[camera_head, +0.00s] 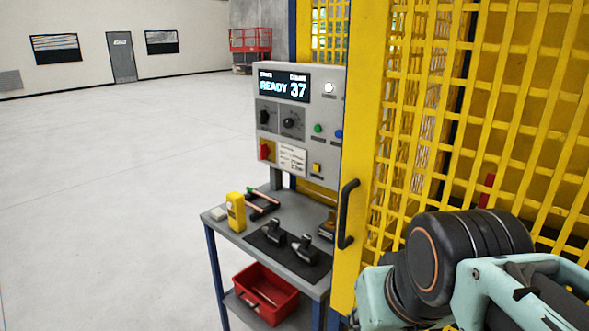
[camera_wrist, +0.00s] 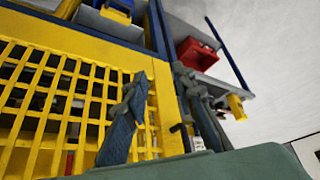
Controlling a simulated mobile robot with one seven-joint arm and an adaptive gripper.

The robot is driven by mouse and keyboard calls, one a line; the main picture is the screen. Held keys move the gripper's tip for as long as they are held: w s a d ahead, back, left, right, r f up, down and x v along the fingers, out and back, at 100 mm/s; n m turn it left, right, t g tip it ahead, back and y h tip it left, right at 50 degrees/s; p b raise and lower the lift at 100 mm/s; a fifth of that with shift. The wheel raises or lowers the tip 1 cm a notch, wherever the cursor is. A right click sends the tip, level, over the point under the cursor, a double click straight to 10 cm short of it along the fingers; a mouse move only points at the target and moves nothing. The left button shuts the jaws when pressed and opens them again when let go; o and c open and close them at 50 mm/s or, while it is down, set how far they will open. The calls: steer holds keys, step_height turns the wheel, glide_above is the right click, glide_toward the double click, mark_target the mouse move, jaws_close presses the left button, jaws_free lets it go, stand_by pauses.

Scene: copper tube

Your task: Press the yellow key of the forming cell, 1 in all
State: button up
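The forming cell's control panel (camera_head: 300,125) stands upright above a grey workbench, and its display reads READY 37. The yellow key (camera_head: 316,168) is a small square button low on the right side of the panel, below the green and blue buttons. In the wrist view, my gripper (camera_wrist: 160,72) is open, with its two dark fingers apart and nothing between them. Behind it are the yellow mesh fence and post. The head view shows only my arm at the lower right, well apart from the panel. I cannot make out the yellow key in the wrist view.
The yellow mesh guard (camera_head: 450,110) and its post with a black handle (camera_head: 346,215) stand between my arm and the panel. The workbench (camera_head: 228,231) carries a yellow device (camera_head: 236,212) and dark tools; a red bin (camera_head: 262,305) sits below. Open floor lies left.

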jaws_close()
stand_by(1.1)
